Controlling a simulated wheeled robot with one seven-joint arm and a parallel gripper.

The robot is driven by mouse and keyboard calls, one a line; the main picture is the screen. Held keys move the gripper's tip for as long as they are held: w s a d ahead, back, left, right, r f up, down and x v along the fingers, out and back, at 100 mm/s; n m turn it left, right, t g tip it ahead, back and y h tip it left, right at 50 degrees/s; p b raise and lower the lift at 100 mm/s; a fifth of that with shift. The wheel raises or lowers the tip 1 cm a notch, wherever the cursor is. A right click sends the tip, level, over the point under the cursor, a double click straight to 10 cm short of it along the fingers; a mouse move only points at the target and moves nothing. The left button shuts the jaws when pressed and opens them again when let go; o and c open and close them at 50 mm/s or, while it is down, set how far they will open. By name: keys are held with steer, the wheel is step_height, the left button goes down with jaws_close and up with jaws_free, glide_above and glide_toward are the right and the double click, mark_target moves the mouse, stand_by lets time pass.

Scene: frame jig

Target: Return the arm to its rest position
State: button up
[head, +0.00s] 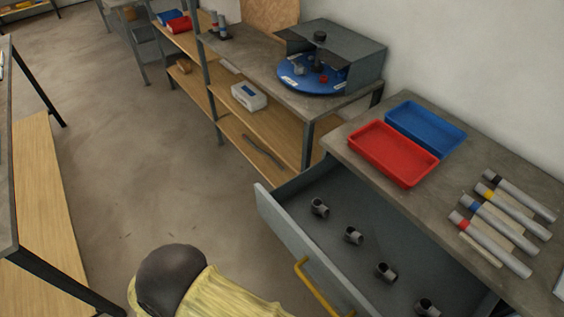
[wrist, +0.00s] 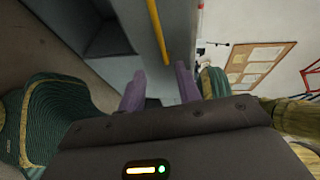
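My gripper (wrist: 160,88) shows in the wrist view with its two purple fingers apart and nothing between them. Beyond the fingers is the grey front of a drawer, with its yellow handle (wrist: 157,30). In the head view, part of my arm, a dark rounded joint and a yellow ribbed sleeve, shows at the bottom; the fingers are not visible there. The grey drawer (head: 285,225) stands pulled open at the lower right, its yellow handle (head: 318,288) close to my arm's right side. I cannot tell whether the gripper touches it.
Several dark pipe fittings (head: 353,236) lie in the drawer. On the worktop above are a red tray (head: 393,152), a blue tray (head: 426,126) and several grey tubes (head: 490,245). A shelf holds a blue turntable (head: 300,85). The floor to the left is clear up to another bench.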

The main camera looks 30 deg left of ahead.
steer(key=w+d+r+m+g+y, duration=0.2)
steer(key=w+d+r+m+g, duration=0.3)
steer(key=m, duration=0.3)
steer(key=w+d+r+m+g+y+p, duration=0.1)
steer(key=w+d+r+m+g, duration=0.1)
steer(key=w+d+m+g, duration=0.35)
steer(key=w+d+r+m+g+y, duration=0.2)
steer(key=w+d+r+m+g, duration=0.15)
steer(key=w+m, duration=0.55)
steer(key=w+d+r+m+t+y, duration=0.1)
steer(key=d+r+m+t+y, duration=0.1)
steer(key=d+m, duration=0.4)
steer(key=w+d+r+m+t+y+p, duration=0.1)
steer(key=d+r+m+y, duration=0.1)
steer(key=d+r+m, duration=0.3)
steer(key=w+d+r+m+t+y, duration=0.2)
steer(key=d+m, duration=0.6)
steer(key=m, duration=0.4)
steer(key=shift+d+r+t, duration=0.3)
steer(key=shift+d+r, duration=0.05)
steer(key=shift+r, duration=0.4)
